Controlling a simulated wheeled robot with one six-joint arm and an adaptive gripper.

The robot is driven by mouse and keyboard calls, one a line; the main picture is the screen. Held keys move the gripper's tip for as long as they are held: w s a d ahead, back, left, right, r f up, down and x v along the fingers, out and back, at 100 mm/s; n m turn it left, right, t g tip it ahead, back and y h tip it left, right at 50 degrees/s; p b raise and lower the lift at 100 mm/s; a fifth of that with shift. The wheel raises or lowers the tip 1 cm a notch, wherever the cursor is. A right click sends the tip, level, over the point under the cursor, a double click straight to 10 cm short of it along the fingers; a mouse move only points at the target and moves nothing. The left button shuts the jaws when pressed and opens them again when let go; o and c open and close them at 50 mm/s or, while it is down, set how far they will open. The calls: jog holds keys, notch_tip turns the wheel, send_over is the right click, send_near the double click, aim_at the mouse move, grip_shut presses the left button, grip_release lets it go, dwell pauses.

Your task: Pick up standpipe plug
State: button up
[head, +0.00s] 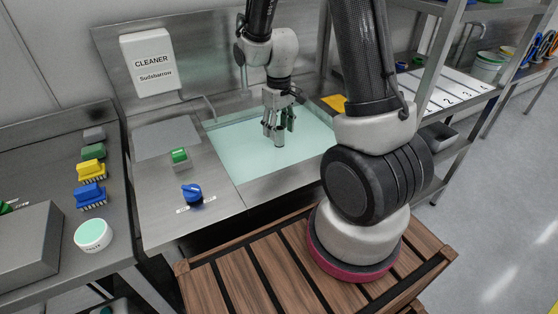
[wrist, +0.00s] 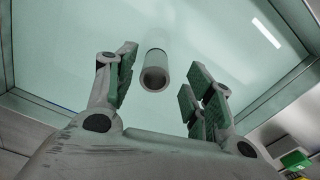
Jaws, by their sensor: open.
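The standpipe plug (head: 279,140) is a short grey tube standing in the pale green liquid of the sink (head: 225,145). In the wrist view the plug (wrist: 155,68) shows its round hollow end, between and just beyond the fingers. My gripper (head: 279,122) points down over the sink, directly above or around the top of the plug; the head view does not settle which. In the wrist view my gripper (wrist: 157,85) is open, with green-padded fingers on both sides of the plug and visible gaps. The plug's lower part is hard to make out in the liquid.
Steel sink walls surround the liquid. On the left deck are a green switch (head: 180,157) and a blue knob (head: 192,194). Brushes (head: 90,170) and a round tub (head: 93,235) stand farther left. A steel shelf rack (head: 450,100) stands at right.

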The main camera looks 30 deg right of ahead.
aim_at(279, 142)
jog(key=f, duration=0.6)
jog(key=shift+w+d+f, duration=0.2)
jog(key=shift+f, duration=0.05)
grip_shut()
